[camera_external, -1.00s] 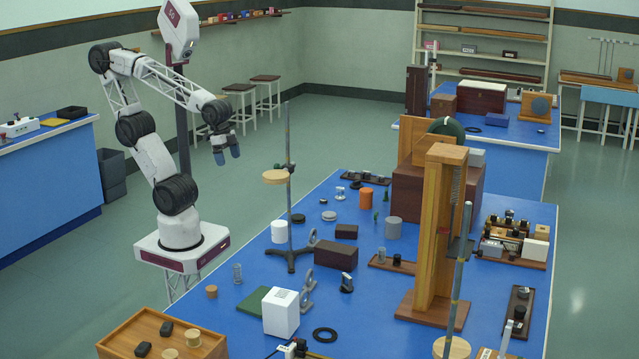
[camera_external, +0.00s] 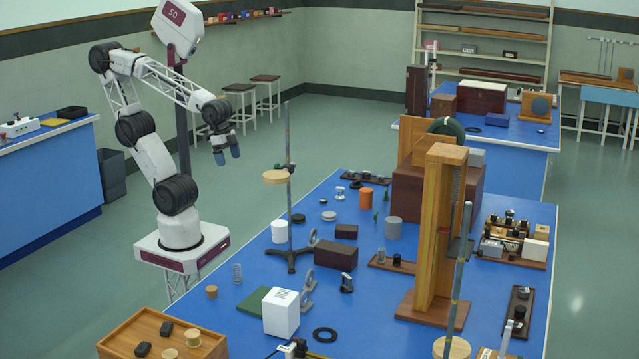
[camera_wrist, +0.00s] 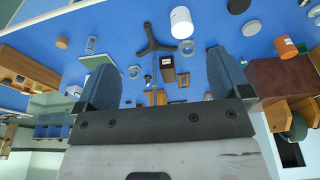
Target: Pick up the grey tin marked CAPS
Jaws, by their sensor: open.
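A plain grey cylinder (camera_external: 393,228), the likely grey tin, stands upright on the blue bench, left of the tall wooden frame. No marking can be read on it. My gripper (camera_external: 228,156) hangs in the air left of the bench, well apart from the tin. In the wrist view my gripper (camera_wrist: 162,68) has its two blue fingers wide apart, with nothing held between them.
An orange cylinder (camera_external: 366,198) stands behind and left of the grey one; a white cylinder (camera_external: 279,232) is further left. A tall stand (camera_external: 290,215) and the wooden frame (camera_external: 437,235) rise from the bench. A dark brown box (camera_external: 336,255) lies in front.

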